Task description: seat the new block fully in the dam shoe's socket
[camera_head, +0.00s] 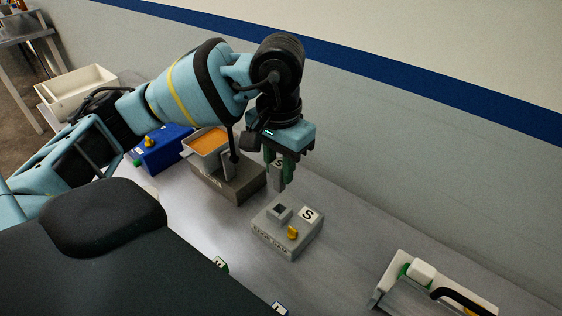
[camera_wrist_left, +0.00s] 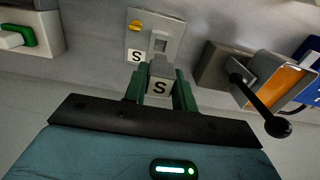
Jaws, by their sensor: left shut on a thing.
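The dam shoe (camera_head: 270,240) is a grey box on the bench with a square dark socket (camera_head: 280,212), an S label and a yellow knob (camera_head: 292,232). The block is above and behind the socket in the head view, apart from it. In the left wrist view the held block (camera_wrist_left: 159,82) shows below the socket (camera_wrist_left: 160,42). My right gripper is not in view.
A grey stand with an orange-filled resin bath (camera_head: 207,142) and a black-knobbed lever is left of the gripper. A blue box (camera_head: 163,150) lies beyond it. A white fixture with a green part (camera_head: 420,272) is at lower right. Bare bench lies right of the shoe.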

